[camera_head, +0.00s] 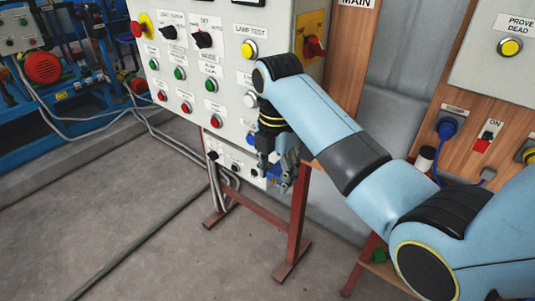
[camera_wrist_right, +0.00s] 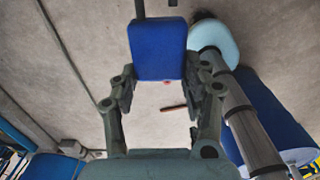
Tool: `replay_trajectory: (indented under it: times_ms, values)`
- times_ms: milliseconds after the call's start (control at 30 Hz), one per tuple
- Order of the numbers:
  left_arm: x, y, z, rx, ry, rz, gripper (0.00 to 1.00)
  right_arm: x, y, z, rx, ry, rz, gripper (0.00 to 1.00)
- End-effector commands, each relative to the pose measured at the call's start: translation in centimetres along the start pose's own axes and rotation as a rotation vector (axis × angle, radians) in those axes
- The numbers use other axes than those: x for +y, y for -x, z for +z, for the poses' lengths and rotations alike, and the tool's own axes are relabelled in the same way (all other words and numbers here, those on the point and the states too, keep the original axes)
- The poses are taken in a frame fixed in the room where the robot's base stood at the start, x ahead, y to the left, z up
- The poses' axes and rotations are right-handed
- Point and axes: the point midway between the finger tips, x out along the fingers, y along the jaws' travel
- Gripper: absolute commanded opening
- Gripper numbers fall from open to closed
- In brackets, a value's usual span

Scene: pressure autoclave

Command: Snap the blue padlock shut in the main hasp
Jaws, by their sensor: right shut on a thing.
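The blue padlock (camera_wrist_right: 158,50) shows in the right wrist view as a blue block between the fingertips of my right gripper (camera_wrist_right: 160,86). The gripper is shut on it. The main hasp cannot be made out; a red handle on a yellow plate (camera_head: 313,47) sits on the panel's right side, near a sign reading MAIN (camera_head: 357,3). My left gripper is not in view.
The control panel (camera_head: 228,80) carries several knobs and buttons and stands on a red frame (camera_head: 262,232). A wooden board (camera_head: 428,160) with a blue plug (camera_head: 447,127) stands at the right. Grey cables (camera_head: 215,180) hang below the panel. The floor at the left is mostly clear.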

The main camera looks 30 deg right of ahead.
Motion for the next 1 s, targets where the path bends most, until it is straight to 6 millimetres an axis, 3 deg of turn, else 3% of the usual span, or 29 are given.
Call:
replay_trajectory:
  times_ms: [367,1000]
  values:
    - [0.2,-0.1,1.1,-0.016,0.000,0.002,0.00,0.0,-0.1,0.3,-0.002,-0.004,0.000,0.05]
    - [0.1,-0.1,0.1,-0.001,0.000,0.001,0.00,0.0,-0.1,5.5,-0.002,-0.003,0.000,0.05]
